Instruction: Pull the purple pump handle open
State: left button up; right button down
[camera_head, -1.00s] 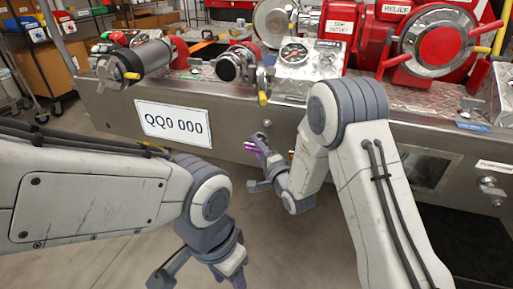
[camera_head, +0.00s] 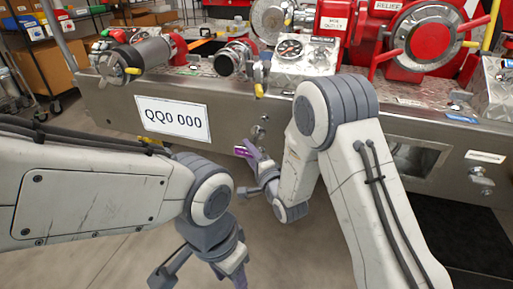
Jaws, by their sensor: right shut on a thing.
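The purple pump handle (camera_head: 242,152) shows as a small purple piece at the jaws of my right gripper (camera_head: 256,168), in front of the metal bumper. My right gripper is shut on it, with the fingers and wrist hiding much of the handle. My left gripper (camera_head: 198,278) hangs low at the bottom edge of the view, its fingers spread apart with nothing between them. It is well below and to the left of the handle.
The metal bumper (camera_head: 300,125) spans the view, with a QQ0 000 plate (camera_head: 173,118) on it. Gauges, hose fittings and a large red valve (camera_head: 422,42) stand on top. A knob (camera_head: 481,177) sticks out at the right. The floor in front is open.

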jog(key=shift+s+a, duration=0.55)
jog(key=shift+s+a+y, duration=0.15)
jog(key=shift+a+y, duration=0.1)
jog(key=shift+y, duration=0.05)
jog(key=shift+c, duration=2.4)
grip_release()
jog(key=shift+d, duration=0.1)
pick_arm(q)
jog(key=shift+s+a, duration=0.35)
jog(key=shift+a, duration=0.05)
pick_arm(e)
jog(key=shift+d, duration=0.2)
jog(key=shift+d, duration=0.15)
